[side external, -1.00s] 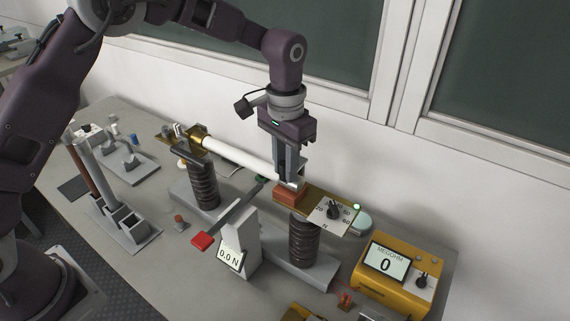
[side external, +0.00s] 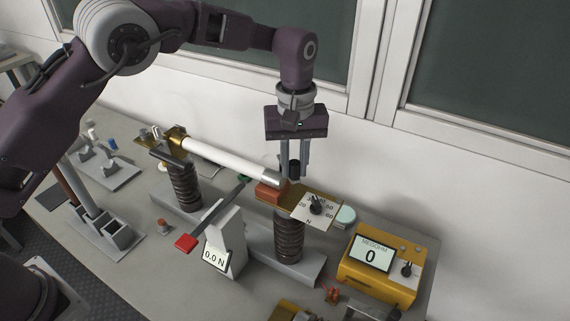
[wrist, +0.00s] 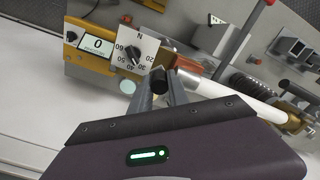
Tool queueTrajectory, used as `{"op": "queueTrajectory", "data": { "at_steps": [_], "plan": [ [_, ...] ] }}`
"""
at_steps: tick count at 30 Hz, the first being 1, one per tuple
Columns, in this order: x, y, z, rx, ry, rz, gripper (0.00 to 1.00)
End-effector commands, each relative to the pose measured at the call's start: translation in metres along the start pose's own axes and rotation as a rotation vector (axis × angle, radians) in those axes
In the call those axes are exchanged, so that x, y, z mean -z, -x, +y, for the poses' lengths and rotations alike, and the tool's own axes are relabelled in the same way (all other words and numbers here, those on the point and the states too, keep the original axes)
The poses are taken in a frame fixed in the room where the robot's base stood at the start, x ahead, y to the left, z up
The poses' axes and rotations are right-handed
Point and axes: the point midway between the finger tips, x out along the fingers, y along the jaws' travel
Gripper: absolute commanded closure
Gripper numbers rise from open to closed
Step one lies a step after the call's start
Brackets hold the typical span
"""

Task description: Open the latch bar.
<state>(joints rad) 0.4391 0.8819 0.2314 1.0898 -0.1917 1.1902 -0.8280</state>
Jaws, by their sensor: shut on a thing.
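My gripper (side external: 294,168) points straight down at the right-hand clamp. Its fingers are shut on a short black cylinder (side external: 294,169), also between the fingertips in the wrist view (wrist: 161,79). It looks like the latch bar's grip, but the rest of that bar is hidden or too small to make out. Beside it is a red-brown block (side external: 268,191) on a brass plate. A white fuse tube (side external: 225,160) with a silver right end runs from the left brass clamp (side external: 176,135) to this block.
A dial plate (side external: 316,208) and a yellow meter reading 0 (side external: 374,262) stand right of the clamp. In front are a gauge post reading 0.0 N (side external: 217,257) and a rod with a red end (side external: 186,243). Ribbed dark insulators (side external: 289,238) carry the clamps. A wall is close behind.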

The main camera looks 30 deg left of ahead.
Motion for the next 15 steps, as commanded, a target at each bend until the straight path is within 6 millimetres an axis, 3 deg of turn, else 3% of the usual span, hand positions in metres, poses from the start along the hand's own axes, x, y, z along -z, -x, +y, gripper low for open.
{"op": "queueTrajectory", "data": {
  "at_steps": [15],
  "plan": [
    [0.016,0.001,0.029,-0.006,0.457,0.002,1.0]
  ]
}}
